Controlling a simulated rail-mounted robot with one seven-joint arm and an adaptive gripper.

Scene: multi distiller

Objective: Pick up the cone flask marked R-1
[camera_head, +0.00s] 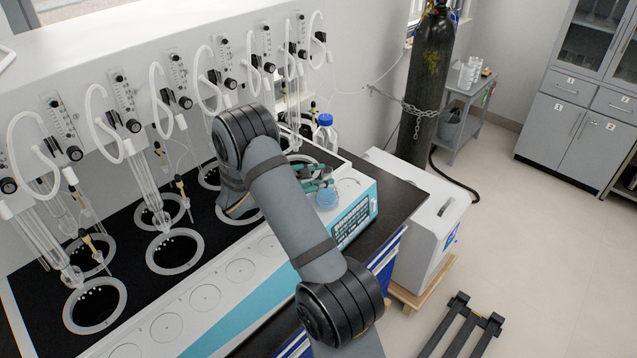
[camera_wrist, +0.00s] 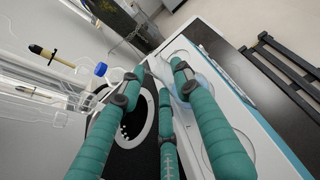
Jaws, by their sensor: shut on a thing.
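A small blue-tinted flask (camera_head: 327,199) is at the right end of the white distiller's front deck, in the head view. I cannot read a mark R-1 on it. My gripper (camera_head: 320,181) has its teal fingers shut on the flask's upper part. In the wrist view, the three teal fingers of my gripper (camera_wrist: 158,78) close in around pale, see-through glass, and the fingers hide much of it. I cannot tell whether the flask's base touches the deck.
The distiller (camera_head: 240,271) has round wells, glass tubes and hoses left of my arm. A blue-capped bottle (camera_head: 325,134) stands just behind the flask. A dark gas cylinder (camera_head: 428,75) and a white box unit (camera_head: 425,215) stand to the right. Open floor lies further right.

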